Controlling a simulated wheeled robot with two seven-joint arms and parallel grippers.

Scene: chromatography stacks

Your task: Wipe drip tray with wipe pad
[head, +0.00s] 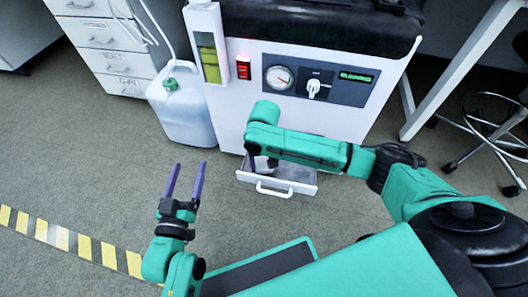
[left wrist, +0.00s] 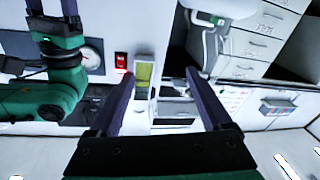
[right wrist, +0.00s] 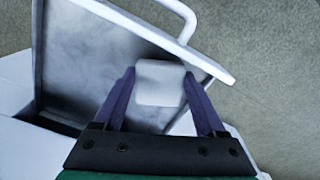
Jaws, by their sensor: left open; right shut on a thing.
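The drip tray (head: 298,177) is a shallow drawer pulled out at the base of the white machine, with a white handle (head: 274,189) at its front. In the right wrist view the tray (right wrist: 75,60) shows a grey metal inside with darker smudges. My right gripper (right wrist: 158,85) is shut on a white wipe pad (right wrist: 159,83), over the tray; whether the pad touches the tray floor I cannot tell. In the head view my right arm hides much of the tray. My left gripper (head: 184,182) is open and empty, left of the tray, above the floor.
The white machine (head: 225,110) carries a gauge, a knob and a red switch (head: 243,67). A translucent jug (head: 182,108) with a hose stands left of it. Drawers (head: 110,55) are behind at left. A stool (head: 495,130) is at right. The floor at left is clear.

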